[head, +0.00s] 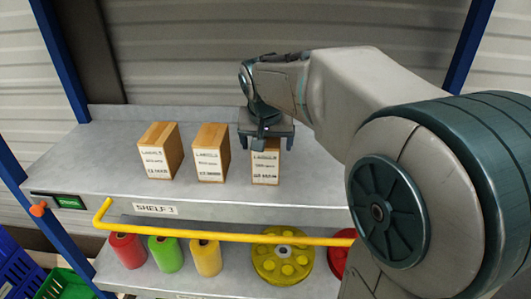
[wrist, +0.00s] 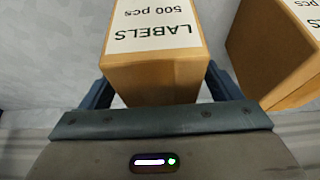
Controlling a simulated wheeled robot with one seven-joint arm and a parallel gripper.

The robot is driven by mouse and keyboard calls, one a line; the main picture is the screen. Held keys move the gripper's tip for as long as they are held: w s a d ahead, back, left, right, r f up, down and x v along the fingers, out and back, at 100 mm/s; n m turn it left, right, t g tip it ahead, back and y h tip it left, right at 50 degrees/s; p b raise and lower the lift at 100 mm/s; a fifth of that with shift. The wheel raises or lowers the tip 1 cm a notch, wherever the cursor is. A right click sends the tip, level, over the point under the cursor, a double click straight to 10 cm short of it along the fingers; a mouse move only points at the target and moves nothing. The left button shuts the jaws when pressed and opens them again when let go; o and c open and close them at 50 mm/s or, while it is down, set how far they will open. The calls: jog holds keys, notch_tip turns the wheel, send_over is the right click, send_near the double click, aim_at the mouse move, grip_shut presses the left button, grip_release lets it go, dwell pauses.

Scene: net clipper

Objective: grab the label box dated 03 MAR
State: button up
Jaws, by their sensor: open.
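Three brown label boxes with white labels stand upright in a row on the upper shelf: a left box (head: 158,152), a middle box (head: 210,153) and a right box (head: 265,163). Each label has a date line at its bottom, too small to read surely in the head view. My gripper (head: 273,143) is open above the right box, fingers pointing down. In the wrist view my gripper (wrist: 160,92) has one finger on each side of a box (wrist: 155,75) reading "LABELS 500 pcs"; its date is out of frame. I cannot tell whether the fingers touch it.
Another label box (wrist: 280,50) stands close beside it in the wrist view. The upper shelf (head: 90,165) is bare at its left end. A yellow rail (head: 220,236) runs below its front edge. Coloured rolls (head: 165,254) and a yellow spool (head: 282,262) sit on the lower shelf.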

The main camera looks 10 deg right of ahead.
jog(key=shift+f+b, duration=0.25)
jog(key=shift+b, duration=0.1)
dwell(0.3)
jog(key=c, duration=1.3)
